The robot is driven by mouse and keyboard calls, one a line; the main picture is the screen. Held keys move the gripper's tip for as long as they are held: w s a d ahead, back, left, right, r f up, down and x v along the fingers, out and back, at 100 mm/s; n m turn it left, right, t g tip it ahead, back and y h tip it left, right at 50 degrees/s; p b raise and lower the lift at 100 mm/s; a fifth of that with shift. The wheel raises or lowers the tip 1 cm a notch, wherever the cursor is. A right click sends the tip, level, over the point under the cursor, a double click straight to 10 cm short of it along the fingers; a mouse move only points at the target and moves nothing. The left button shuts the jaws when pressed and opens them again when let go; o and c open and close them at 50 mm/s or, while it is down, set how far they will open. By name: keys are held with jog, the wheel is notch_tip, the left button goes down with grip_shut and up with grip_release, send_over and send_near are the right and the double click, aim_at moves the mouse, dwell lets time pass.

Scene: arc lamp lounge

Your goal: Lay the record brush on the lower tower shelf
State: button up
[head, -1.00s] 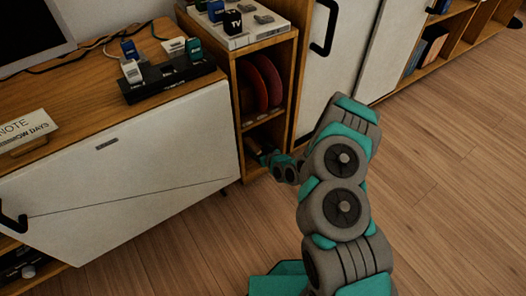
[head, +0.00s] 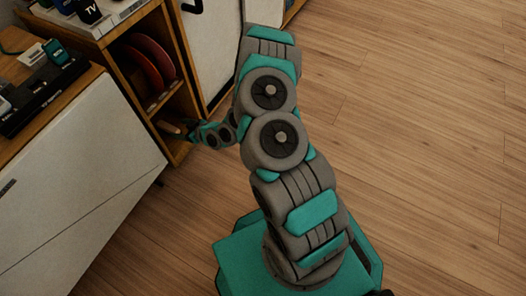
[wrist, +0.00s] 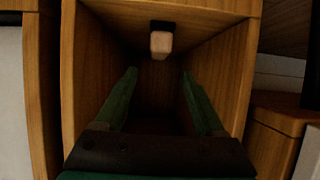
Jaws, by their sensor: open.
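The record brush (wrist: 161,42), a pale wooden block with a black strip, is in the lower compartment of the wooden tower (wrist: 240,70). In the wrist view it is beyond and between my fingertips, touching neither. A pale bit, seemingly the brush (head: 170,127), shows in the head view at the lower tower shelf (head: 181,150). My gripper (wrist: 158,78) is open and empty, its two green fingers pointing into the compartment. In the head view my gripper (head: 190,130) is small and partly hidden at the compartment mouth.
Red records (head: 142,67) stand in the compartment above. A white-fronted cabinet (head: 80,185) with remotes on top is left of the tower. A white door with a black handle (head: 194,6) is to its right. The wooden floor (head: 420,130) at right is clear.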

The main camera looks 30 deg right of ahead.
jog(key=s+d+r+g+h, duration=0.2)
jog(key=s+d+r, duration=0.1)
jog(key=s+r, duration=0.3)
jog(key=s+d+r+m+g+h, duration=0.1)
jog(key=s+d+r+g+h, duration=0.2)
jog(key=r, duration=0.5)
jog(key=s+d+r+g+h, duration=0.1)
jog(key=s+d+r+g, duration=0.1)
jog(key=s+d+r, duration=0.4)
jog(key=s+d+r+m+g, duration=0.1)
jog(key=s+r+m, duration=0.1)
jog(key=s+r, duration=0.3)
jog(key=s+r+m+g+h, duration=0.1)
jog(key=s+r, duration=0.4)
jog(key=s, duration=0.8)
jog(key=s+d+r+m+g, duration=0.1)
jog(key=s+r+m+g, duration=0.2)
jog(key=s, duration=0.7)
jog(key=shift+d+r, duration=0.3)
jog(key=shift+r, duration=0.6)
